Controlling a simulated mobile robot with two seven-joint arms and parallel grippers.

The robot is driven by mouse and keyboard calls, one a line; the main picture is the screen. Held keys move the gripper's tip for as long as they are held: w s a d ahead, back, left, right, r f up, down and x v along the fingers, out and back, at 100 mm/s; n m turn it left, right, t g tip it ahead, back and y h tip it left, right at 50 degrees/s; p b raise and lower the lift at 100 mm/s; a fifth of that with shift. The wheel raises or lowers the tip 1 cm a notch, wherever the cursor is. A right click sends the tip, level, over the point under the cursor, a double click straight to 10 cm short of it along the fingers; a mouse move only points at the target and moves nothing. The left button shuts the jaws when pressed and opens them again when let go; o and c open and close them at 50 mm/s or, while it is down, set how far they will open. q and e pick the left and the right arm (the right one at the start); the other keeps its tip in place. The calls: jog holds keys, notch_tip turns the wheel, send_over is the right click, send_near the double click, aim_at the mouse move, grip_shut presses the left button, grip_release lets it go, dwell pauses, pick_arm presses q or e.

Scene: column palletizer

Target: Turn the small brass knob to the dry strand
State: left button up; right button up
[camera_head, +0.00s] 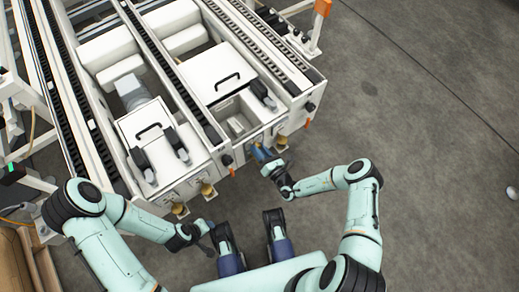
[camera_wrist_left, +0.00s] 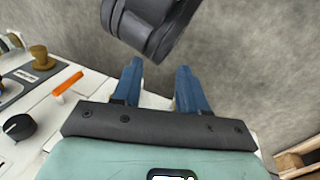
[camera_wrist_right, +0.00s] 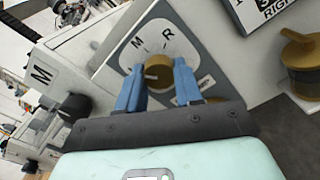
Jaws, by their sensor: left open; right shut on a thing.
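The small brass knob (camera_wrist_right: 158,72) sits on a light plate marked with the letters M and R. My right gripper (camera_wrist_right: 160,82) is shut on it, with one blue finger on each side. Which mark the knob points to is hard to tell. In the head view my right gripper (camera_head: 262,153) is at the machine's front right corner and hides the small knob. My left gripper (camera_wrist_left: 159,72) is open with nothing between its fingers. In the head view it is in front of the machine's left part, its fingertips hard to make out.
A larger brass knob (camera_wrist_right: 302,62) stands right of the plate in the right wrist view. A black knob (camera_wrist_right: 75,106) is to the left. The left wrist view shows a brass knob (camera_wrist_left: 41,58), an orange lever (camera_wrist_left: 67,84) and a black knob (camera_wrist_left: 20,126). Open floor (camera_head: 430,120) lies right.

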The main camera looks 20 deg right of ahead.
pick_arm(q)
jog(key=shift+t+y, duration=0.3)
jog(key=shift+t, duration=0.3)
jog(key=w, duration=0.1)
jog(key=w+a+f+b, duration=0.2)
jog(key=shift+w+f, duration=0.25)
jog(key=shift+w, duration=0.1)
pick_arm(e)
jog(key=m, duration=1.9)
jog(key=shift+r+m, duration=0.1)
jog(key=shift+m, duration=0.2)
jog(key=o, duration=1)
jog(key=shift+o, duration=0.2)
jog(key=shift+s, duration=0.1)
pick_arm(q)
jog(key=shift+g, duration=0.5)
jog(key=s, duration=0.1)
jog(key=s+d+r+p, duration=0.1)
jog(key=s+d+r, duration=0.1)
jog(key=shift+s+r+p, duration=0.1)
jog(key=shift+s+p, duration=0.05)
jog(key=shift+p, duration=0.25)
pick_arm(e)
jog(key=v, duration=1.3)
pick_arm(q)
jog(key=shift+a+r, duration=0.1)
pick_arm(e)
jog(key=shift+s+r, duration=0.15)
jog(key=shift+r, duration=0.1)
